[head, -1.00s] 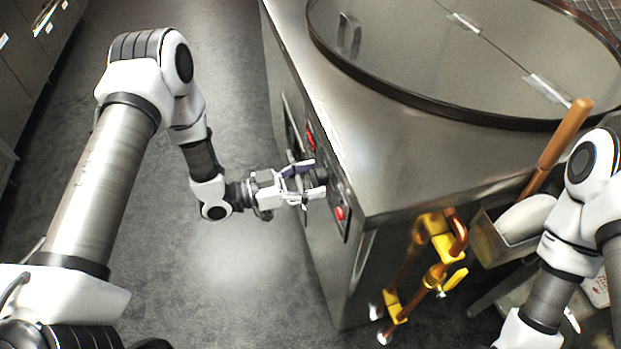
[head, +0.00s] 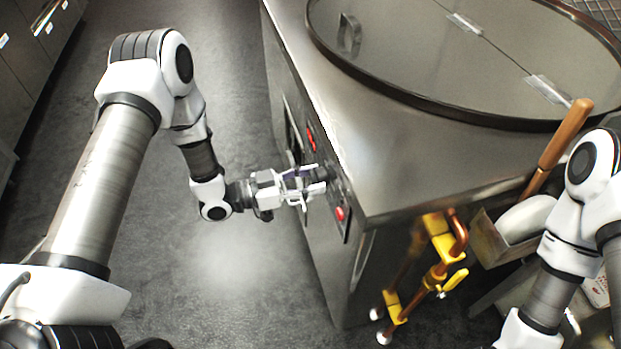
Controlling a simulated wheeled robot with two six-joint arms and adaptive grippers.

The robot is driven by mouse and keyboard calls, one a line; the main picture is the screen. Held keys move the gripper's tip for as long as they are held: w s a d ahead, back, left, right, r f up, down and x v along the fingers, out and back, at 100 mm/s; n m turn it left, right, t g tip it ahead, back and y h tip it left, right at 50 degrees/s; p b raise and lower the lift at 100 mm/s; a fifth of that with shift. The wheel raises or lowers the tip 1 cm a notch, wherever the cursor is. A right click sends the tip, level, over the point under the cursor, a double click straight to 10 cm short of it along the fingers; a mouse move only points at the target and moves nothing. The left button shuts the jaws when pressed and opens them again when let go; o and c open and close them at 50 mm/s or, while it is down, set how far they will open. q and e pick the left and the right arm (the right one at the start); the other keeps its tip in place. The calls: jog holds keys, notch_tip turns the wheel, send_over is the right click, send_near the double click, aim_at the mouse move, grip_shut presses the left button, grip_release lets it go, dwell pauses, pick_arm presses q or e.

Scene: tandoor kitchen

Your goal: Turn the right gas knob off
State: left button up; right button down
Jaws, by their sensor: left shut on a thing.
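The steel tandoor cabinet (head: 400,165) has a dark control panel (head: 345,190) on its left face. The panel carries a red button (head: 340,213) low down and a red display (head: 311,139) further back. My left gripper (head: 318,182) is at the panel between these two, with its fingers shut on a dark gas knob (head: 327,173). The fingers hide part of the knob, and its pointer cannot be made out. My right arm is at the right edge, and its gripper is out of the picture.
The round lid (head: 450,60) covers the cabinet top. Yellow valves on a copper gas pipe (head: 437,270) stand at the cabinet's front. A wooden handle (head: 565,145) rises from a steel holder (head: 490,240) at right. The floor (head: 235,255) left of the cabinet is clear.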

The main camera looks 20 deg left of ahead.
pick_arm(q)
jog(key=shift+n, duration=0.4)
jog(key=n, duration=0.4)
jog(key=shift+n, duration=0.4)
jog(key=n+p, duration=0.1)
jog(key=n, duration=1.7)
jog(key=shift+r+p, duration=0.2)
jog(key=shift+p, duration=0.2)
jog(key=o, duration=1.1)
jog(key=shift+o, duration=0.2)
jog(key=shift+s, duration=0.1)
